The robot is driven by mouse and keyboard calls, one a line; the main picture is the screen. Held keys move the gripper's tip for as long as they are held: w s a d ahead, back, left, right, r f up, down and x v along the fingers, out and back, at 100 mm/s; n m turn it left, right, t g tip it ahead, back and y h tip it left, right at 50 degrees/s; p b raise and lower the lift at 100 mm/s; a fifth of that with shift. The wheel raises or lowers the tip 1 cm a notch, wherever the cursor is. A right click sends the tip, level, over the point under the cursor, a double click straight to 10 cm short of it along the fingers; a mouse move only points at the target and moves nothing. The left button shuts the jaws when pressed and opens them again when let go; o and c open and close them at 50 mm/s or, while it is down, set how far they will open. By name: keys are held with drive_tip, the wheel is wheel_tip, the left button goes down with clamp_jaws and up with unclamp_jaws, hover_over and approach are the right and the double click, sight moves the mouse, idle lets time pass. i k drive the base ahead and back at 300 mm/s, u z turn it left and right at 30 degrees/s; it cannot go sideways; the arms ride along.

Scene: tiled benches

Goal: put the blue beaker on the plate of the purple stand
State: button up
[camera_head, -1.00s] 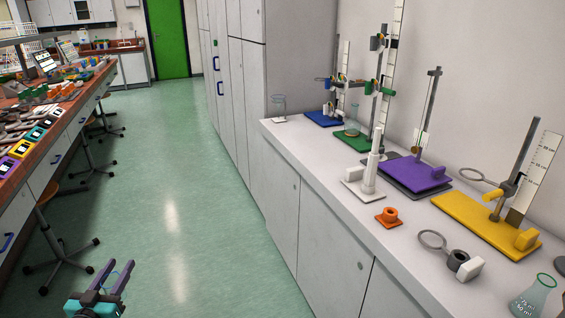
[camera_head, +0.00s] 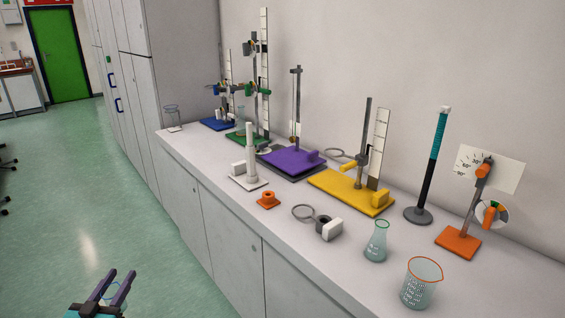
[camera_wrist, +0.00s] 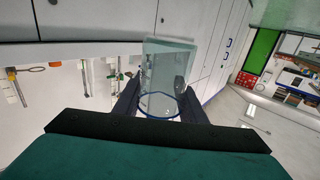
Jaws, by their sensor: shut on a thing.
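My gripper (camera_head: 117,278) shows at the lower left of the head view, over the floor in front of the bench. In the wrist view my gripper (camera_wrist: 158,97) is shut on a clear glass beaker with a blue rim, the blue beaker (camera_wrist: 163,78), held between the two dark fingers. In the head view only a little of the beaker shows at the lower edge. The purple stand (camera_head: 290,161) is on the bench against the wall, with a flat purple plate and an upright rod. No beaker stands on that plate.
Near the purple stand are a white stand (camera_head: 250,178), a yellow stand (camera_head: 350,193) and a green-based stand (camera_head: 243,139).

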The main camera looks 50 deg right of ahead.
sight(281, 159)
drive_tip(key=z, duration=0.05)
drive_tip(key=k, duration=0.45)
drive_tip(key=u, duration=0.1)
drive_tip(key=i, duration=2.3)
